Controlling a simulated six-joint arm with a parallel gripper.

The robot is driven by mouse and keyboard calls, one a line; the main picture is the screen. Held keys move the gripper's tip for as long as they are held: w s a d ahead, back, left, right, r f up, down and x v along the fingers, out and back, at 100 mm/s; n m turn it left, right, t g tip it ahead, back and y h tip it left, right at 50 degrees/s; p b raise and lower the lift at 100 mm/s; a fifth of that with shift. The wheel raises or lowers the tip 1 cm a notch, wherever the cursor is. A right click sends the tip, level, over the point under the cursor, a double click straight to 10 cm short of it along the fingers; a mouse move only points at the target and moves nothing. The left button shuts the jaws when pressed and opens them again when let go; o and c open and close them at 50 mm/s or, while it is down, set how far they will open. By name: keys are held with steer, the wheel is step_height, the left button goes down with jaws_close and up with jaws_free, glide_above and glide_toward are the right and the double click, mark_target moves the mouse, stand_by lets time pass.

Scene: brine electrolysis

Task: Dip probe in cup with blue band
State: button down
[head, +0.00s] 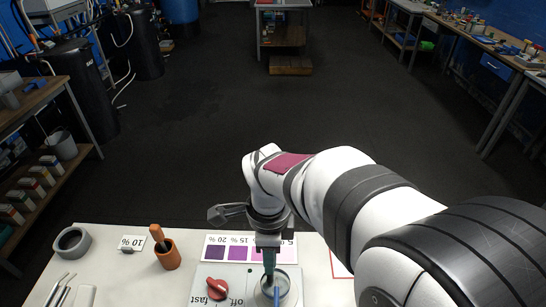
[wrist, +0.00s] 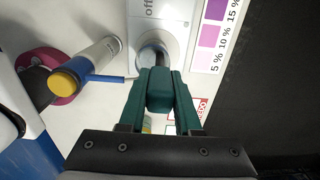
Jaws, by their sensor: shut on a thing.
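My gripper (wrist: 160,88) has green fingers shut on the probe (wrist: 161,62), of which only a dark part shows beyond the fingertips. In the head view my gripper (head: 268,262) points down over a cup (head: 291,290) at the table's front edge. The cup also shows in the wrist view (wrist: 145,58), just beyond the fingertips, with a bluish rim or band. The probe overlaps the cup opening in both views. Its tip is hidden, so I cannot tell whether it touches the liquid.
The cup stands on a white device with a red knob (head: 217,288) marked off and fast. A colour chart (head: 222,247) lies behind it. A yellow-capped bottle (wrist: 64,82) shows in the wrist view.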

stand_by(0.3)
step_height(320, 180, up, 11)
stand_by(0.6)
